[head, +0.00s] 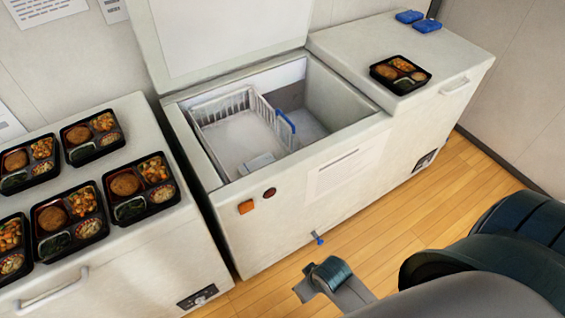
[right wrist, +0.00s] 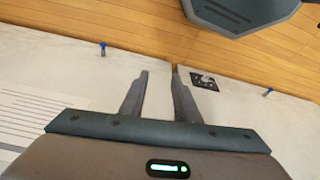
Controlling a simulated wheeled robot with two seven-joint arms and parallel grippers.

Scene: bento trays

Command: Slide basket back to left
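The white wire basket (head: 240,130) sits inside the open freezer (head: 360,115), toward its left end. A blue handle (head: 286,122) is on the basket's right side. A small pale grey piece (head: 257,163) shows at the basket's near side. My right gripper (right wrist: 158,72) is open and empty in the right wrist view, against a background of the white cabinet fronts. Part of my right arm comes in at the lower right of the head view, in front of the freezer; its fingers cannot be made out there. My left gripper is not in view.
The freezer lid (head: 230,40) stands raised at the back. A closed freezer (head: 70,195) at left bears several bento trays. Another (head: 400,40) at right bears one bento tray (head: 400,74) and blue blocks (head: 427,25). Inside the freezer, room right of the basket is clear.

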